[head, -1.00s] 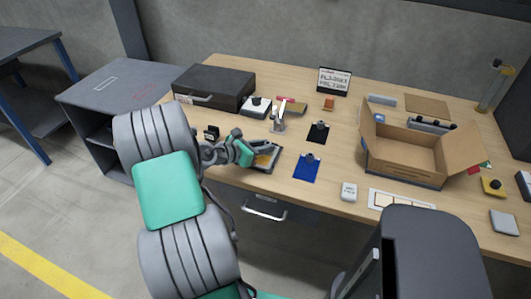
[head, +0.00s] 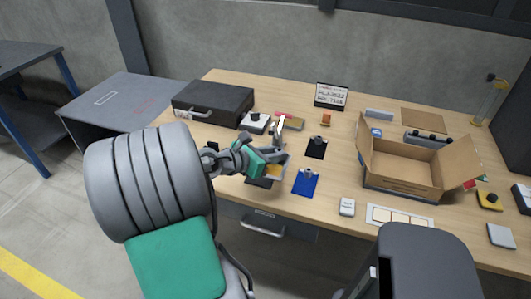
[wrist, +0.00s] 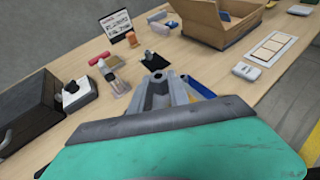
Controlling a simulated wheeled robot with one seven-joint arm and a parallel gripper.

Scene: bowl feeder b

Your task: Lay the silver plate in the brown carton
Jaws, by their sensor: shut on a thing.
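My gripper (head: 280,160) is shut on a small light-grey plate, which seems to be the silver plate (head: 276,173), near the table's front edge. The gripper partly hides the plate, and an orange-yellow patch shows there. The plate appears slightly raised over a dark flat piece (head: 258,183). In the wrist view my gripper's fingers (wrist: 178,86) show, but the plate is not clear. The brown carton (head: 400,181) stands open to the right, flaps spread; it also shows in the wrist view (wrist: 215,36).
Between gripper and carton lie a blue plate with a knob (head: 305,183), a black one (head: 316,148) and a white box (head: 347,207). A grey square (head: 501,235) lies far right. A black case (head: 213,102) and a sign (head: 332,96) stand behind.

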